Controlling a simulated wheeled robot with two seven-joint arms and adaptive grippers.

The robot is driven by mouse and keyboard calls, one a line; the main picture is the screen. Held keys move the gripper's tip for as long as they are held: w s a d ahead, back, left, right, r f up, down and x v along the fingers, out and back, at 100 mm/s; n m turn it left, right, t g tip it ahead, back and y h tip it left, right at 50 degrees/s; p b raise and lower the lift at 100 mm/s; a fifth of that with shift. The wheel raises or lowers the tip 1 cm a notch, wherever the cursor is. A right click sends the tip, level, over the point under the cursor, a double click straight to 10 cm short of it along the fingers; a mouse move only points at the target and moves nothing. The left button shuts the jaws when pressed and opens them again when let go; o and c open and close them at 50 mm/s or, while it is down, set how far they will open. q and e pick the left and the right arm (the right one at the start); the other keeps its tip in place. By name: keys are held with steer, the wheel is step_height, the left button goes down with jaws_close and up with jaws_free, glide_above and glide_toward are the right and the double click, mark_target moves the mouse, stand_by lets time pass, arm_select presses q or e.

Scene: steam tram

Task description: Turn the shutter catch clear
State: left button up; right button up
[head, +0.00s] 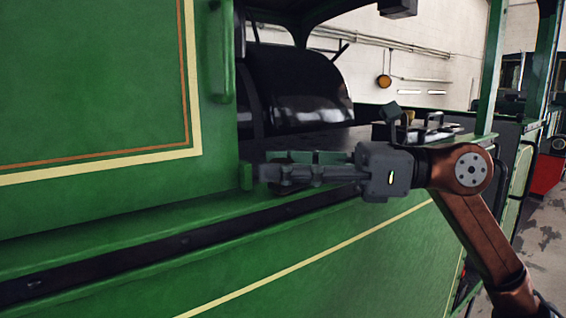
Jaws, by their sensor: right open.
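My right gripper (266,173) reaches in from the right and points left, level with the ledge of the green tram side. Its jaws are open, seen edge-on. Just left of the fingertips is a small green upright block (246,176) at the panel's lower right corner, which may be the shutter catch. I cannot tell whether the fingers touch it or lie around it. Green pieces (330,157) show just behind the fingers. My left gripper is out of view.
The green panel (90,90) with yellow and orange lining fills the left. A green upright bar (222,55) is on its right edge. A dark ledge strip (130,260) runs below. A black rounded boiler part (300,90) stands behind the opening. Green posts (490,70) stand right.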

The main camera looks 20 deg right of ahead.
steer(key=c, duration=1.1)
steer(key=shift+m+t+h, duration=0.4)
steer(key=shift+m+t, duration=0.3)
steer(key=shift+t, duration=0.3)
steer(key=shift+c, duration=0.3)
steer(key=o, duration=1.2)
steer(key=shift+c, duration=0.2)
steer(key=v, duration=1.2)
